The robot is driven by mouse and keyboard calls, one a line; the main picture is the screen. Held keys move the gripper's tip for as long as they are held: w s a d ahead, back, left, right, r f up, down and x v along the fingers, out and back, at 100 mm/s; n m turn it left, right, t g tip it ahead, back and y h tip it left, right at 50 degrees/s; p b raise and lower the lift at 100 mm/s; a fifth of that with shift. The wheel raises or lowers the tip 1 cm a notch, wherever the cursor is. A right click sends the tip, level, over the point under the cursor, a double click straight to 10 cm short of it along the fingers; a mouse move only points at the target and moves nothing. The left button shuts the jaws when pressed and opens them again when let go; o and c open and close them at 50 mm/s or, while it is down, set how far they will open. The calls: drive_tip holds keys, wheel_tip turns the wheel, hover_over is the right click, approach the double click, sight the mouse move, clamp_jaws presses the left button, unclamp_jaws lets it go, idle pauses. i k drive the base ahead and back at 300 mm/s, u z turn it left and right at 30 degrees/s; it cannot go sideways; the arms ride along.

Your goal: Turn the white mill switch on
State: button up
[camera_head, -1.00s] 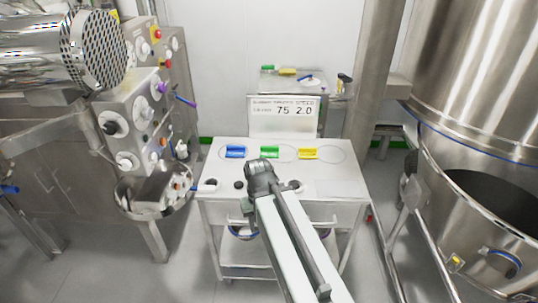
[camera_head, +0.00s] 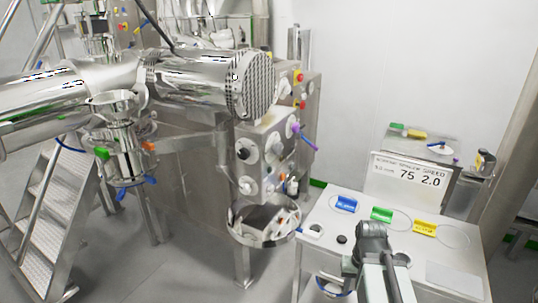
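The mill's steel control box (camera_head: 262,160) stands left of the trolley, with several round dials on its faces. A white knob (camera_head: 247,185) sits low on its left face, below a black knob (camera_head: 243,153). Which one is the mill switch, and whether it is on, I cannot tell at this size.
The white trolley top (camera_head: 322,215) carries blue, green and yellow items and a sign (camera_head: 408,180) reading 75 and 2.0. A steel motor (camera_head: 205,85) juts above the box. A round steel bowl (camera_head: 262,222) hangs below it. Steel steps (camera_head: 45,225) stand at far left.

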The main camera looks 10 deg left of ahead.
sight(245, 188)
drive_tip(key=u, duration=0.25)
drive_tip(key=k, duration=1.1)
drive_tip(key=u, duration=0.95)
drive_tip(key=i, duration=0.95)
drive_tip(key=u, duration=0.7)
